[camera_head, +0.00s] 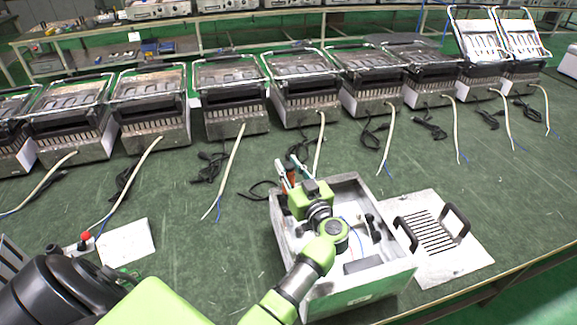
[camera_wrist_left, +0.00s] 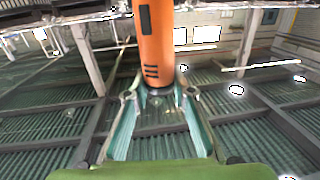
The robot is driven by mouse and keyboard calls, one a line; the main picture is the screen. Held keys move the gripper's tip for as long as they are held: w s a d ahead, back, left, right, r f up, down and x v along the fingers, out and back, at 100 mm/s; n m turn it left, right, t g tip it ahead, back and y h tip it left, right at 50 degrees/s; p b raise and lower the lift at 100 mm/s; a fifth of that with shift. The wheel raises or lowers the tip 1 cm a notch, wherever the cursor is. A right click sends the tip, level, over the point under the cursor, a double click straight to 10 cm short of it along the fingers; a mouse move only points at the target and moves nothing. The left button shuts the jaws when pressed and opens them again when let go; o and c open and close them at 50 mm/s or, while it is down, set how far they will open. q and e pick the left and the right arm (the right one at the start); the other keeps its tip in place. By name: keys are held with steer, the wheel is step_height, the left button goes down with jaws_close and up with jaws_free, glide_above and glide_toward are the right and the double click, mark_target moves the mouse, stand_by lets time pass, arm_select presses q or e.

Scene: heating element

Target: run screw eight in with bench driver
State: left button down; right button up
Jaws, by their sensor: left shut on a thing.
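My left gripper (camera_head: 291,174) is over the back left corner of an open metal housing (camera_head: 352,282), its teal fingers pointing toward the back of the bench. It is shut on the orange bench driver (camera_head: 290,177). In the left wrist view the driver (camera_wrist_left: 157,45) stands between the two teal fingers (camera_wrist_left: 158,95), its body running out of the top of the picture. The driver's tip and any screw in the housing cannot be made out; my wrist covers the housing's left part. My right gripper is not in view.
A row of grill units (camera_head: 230,97) with loose cables lines the back of the green bench. A white card (camera_head: 126,243) and a red button (camera_head: 85,236) are at left.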

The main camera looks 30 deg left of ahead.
arm_select(q)
steer(key=shift+f, duration=0.5)
stand_by(0.4)
steer(key=shift+f+p, duration=0.25)
steer(key=shift+p, duration=0.1)
stand_by(0.8)
steer(key=shift+r, duration=0.1)
step_height(320, 180, up, 5)
steer(key=p, duration=0.6)
steer(key=shift+r, duration=0.1)
stand_by(0.5)
